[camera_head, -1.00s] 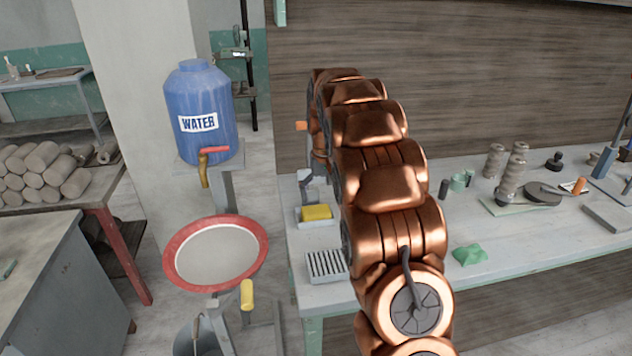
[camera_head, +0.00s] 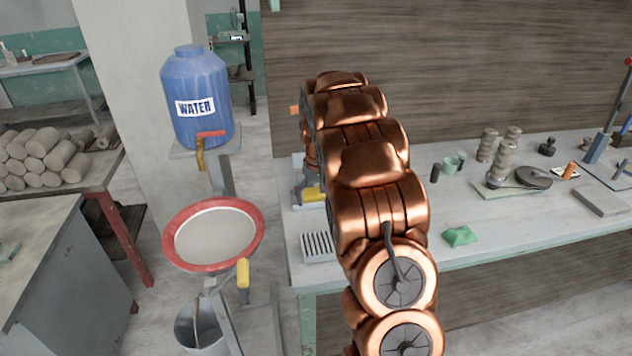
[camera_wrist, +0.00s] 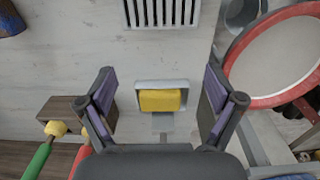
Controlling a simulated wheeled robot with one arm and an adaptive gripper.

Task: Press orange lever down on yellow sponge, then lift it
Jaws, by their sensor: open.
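The yellow sponge (camera_head: 313,195) lies in a small grey tray at the bench's left end and is partly hidden by my arm. In the wrist view the yellow sponge (camera_wrist: 160,101) sits in its tray (camera_wrist: 140,86), centred between my fingers. A small orange piece (camera_head: 294,110), probably the lever's end, sticks out left of my arm; the rest of it is hidden. I cannot make out the lever in the wrist view. My gripper (camera_wrist: 160,90) is open, with nothing between its fingertips but the view of the sponge below.
A slatted grey tray (camera_head: 318,246) stands nearer on the bench. Left of it are a red-rimmed basin (camera_head: 260,223), a bucket (camera_head: 200,335) and the blue water barrel (camera_head: 198,90). A green cloth (camera_head: 460,236) lies right of my arm. A wooden block (camera_wrist: 70,115) shows beside my left finger.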

